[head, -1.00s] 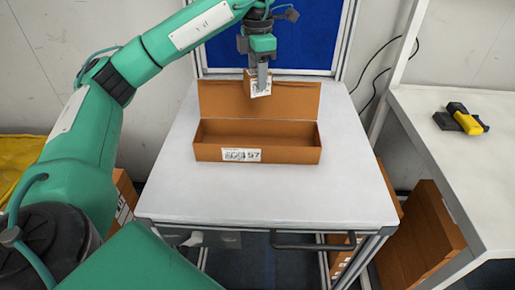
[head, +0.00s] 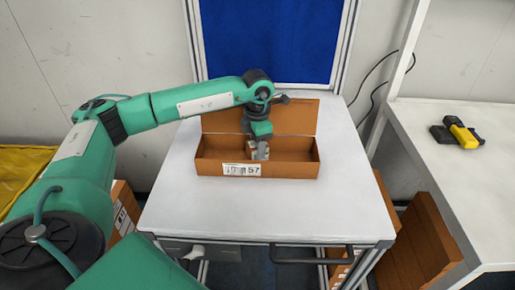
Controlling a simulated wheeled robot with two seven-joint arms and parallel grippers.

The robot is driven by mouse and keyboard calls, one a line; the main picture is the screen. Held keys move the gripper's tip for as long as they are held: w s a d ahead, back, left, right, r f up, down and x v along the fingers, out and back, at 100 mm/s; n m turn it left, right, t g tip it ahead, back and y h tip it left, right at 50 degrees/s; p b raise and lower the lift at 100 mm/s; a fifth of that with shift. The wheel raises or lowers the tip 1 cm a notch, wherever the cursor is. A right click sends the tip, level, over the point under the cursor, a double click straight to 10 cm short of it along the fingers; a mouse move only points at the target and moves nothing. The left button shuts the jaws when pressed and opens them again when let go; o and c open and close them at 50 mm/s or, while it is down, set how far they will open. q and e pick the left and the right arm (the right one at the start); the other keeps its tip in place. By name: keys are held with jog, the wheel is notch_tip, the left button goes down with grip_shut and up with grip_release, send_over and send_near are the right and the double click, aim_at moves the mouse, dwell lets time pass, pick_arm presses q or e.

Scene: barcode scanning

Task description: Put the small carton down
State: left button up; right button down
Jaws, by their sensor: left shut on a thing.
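My left gripper (head: 259,147) is shut on the small carton (head: 254,152), a little brown box with a white label. The gripper and carton are down inside the long open brown box (head: 289,170), near its middle. The box's front wall and my gripper hide part of the carton, so I cannot tell if it touches the box floor. The open box has a raised back flap and a white label with a barcode on its front. My right gripper is not in view.
The box stands on a white table (head: 265,213) with clear room in front and at the sides. A yellow and black scanner (head: 461,133) lies on the white bench (head: 450,175) at the right. Brown cartons (head: 420,245) stand below the bench.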

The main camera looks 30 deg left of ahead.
pick_arm(q)
notch_tip(320, 180, down, 2)
jog(key=shift+f, duration=0.35)
jog(key=o, duration=1.1)
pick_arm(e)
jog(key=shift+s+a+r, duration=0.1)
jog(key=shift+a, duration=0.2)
pick_arm(q)
jog(key=shift+r, duration=0.1)
